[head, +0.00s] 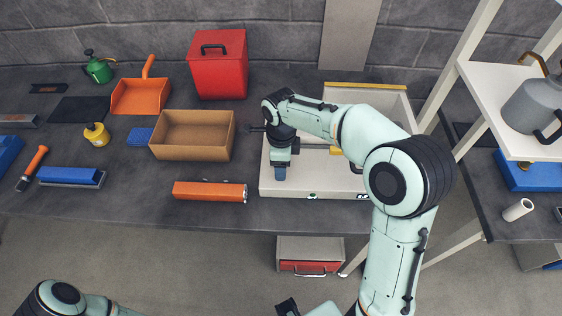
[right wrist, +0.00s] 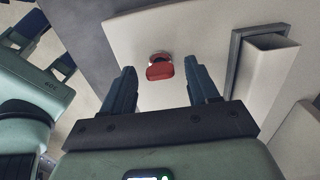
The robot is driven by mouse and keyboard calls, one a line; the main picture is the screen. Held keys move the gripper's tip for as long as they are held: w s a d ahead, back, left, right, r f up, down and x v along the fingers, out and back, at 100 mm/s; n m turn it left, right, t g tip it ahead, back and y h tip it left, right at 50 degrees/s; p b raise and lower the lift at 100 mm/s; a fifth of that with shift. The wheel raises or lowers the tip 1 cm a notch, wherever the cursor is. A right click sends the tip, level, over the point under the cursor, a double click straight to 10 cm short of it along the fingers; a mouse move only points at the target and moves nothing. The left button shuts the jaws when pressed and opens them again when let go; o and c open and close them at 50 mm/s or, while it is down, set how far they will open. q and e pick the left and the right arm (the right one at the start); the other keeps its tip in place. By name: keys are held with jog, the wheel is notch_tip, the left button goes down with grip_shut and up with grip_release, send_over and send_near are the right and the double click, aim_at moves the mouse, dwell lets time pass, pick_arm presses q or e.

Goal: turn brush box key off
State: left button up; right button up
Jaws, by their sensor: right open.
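The brush box appears to be the cream, low box (head: 322,188) on the dark bench in the head view. In the right wrist view, its pale top (right wrist: 205,30) carries a red key (right wrist: 160,70) in a round metal lock. My right gripper (head: 280,174) points down over the box's left part and hides the key in the head view. In the right wrist view, my right gripper (right wrist: 163,84) is open and empty. The key shows between and just beyond the fingertips; no contact is visible. My left gripper is not clearly visible; only pale arm parts show at the lower left.
A dark-framed rectangular opening with a pale block (right wrist: 268,62) lies right of the key. An orange bar (head: 209,192) and a cardboard box (head: 190,155) stand left of the brush box. A red box (head: 218,68) stands behind, and a white shelf (head: 508,100) is at right.

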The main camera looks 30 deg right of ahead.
pick_arm(q)
jog(key=shift+w+r+p, duration=0.4)
jog(key=shift+r+p, duration=0.1)
jog(key=shift+r, duration=0.1)
jog(key=shift+w+r+p, duration=0.35)
jog(key=shift+r+p, duration=0.1)
jog(key=shift+r, duration=0.15)
pick_arm(e)
notch_tip(320, 180, up, 13)
jog(key=shift+r, duration=0.2)
pick_arm(q)
jog(key=shift+s, duration=0.1)
